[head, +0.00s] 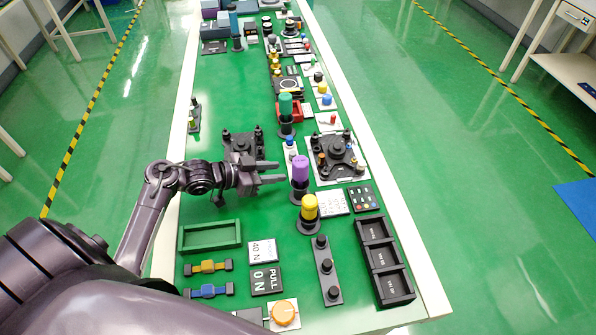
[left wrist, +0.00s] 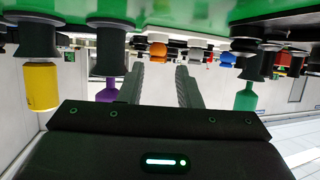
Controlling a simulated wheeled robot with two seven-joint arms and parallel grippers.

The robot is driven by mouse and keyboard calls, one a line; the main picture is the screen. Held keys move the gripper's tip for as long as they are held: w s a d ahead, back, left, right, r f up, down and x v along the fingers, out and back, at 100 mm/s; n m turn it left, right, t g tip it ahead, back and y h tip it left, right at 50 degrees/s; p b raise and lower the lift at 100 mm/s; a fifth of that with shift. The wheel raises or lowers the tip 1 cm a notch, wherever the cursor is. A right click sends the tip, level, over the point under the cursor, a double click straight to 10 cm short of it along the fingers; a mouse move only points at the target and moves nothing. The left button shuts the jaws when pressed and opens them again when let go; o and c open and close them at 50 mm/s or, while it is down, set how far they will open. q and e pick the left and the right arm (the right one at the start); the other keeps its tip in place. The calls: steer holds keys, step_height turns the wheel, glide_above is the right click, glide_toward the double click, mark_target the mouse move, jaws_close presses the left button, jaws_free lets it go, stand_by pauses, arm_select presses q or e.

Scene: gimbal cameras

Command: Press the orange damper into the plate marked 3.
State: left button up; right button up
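A small orange piece (head: 322,160), possibly the orange damper, stands at the left of a black base plate with several posts (head: 341,155), right of my left gripper. An orange piece (left wrist: 158,50) also shows between the fingers in the left wrist view, beyond them. A similar black plate (head: 243,143) lies just behind my left gripper. No number 3 is legible on either plate. My left gripper (head: 271,172) is open and empty, its fingers pointing right, close to the purple-topped holder. Its spread fingers (left wrist: 160,85) show in the left wrist view. My right gripper is not in view.
Purple (head: 300,168), yellow (head: 309,207) and green (head: 286,104) upright handles stand in black holders near the gripper. A green tray (head: 210,235), a large orange knob (head: 284,312) and a black three-part tray (head: 385,260) are nearer. Bare green tabletop lies farther left.

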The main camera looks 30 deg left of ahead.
arm_select(q)
steer(key=shift+w+d, duration=0.3)
steer(key=shift+d, duration=0.1)
steer(key=x, duration=0.2)
steer(key=p+x, duration=0.1)
steer(key=shift+w+d+r, duration=0.15)
steer(key=shift+w+d, duration=0.15)
steer(key=shift+w+d+f, duration=0.25)
steer(key=shift+w, duration=0.1)
jaws_close()
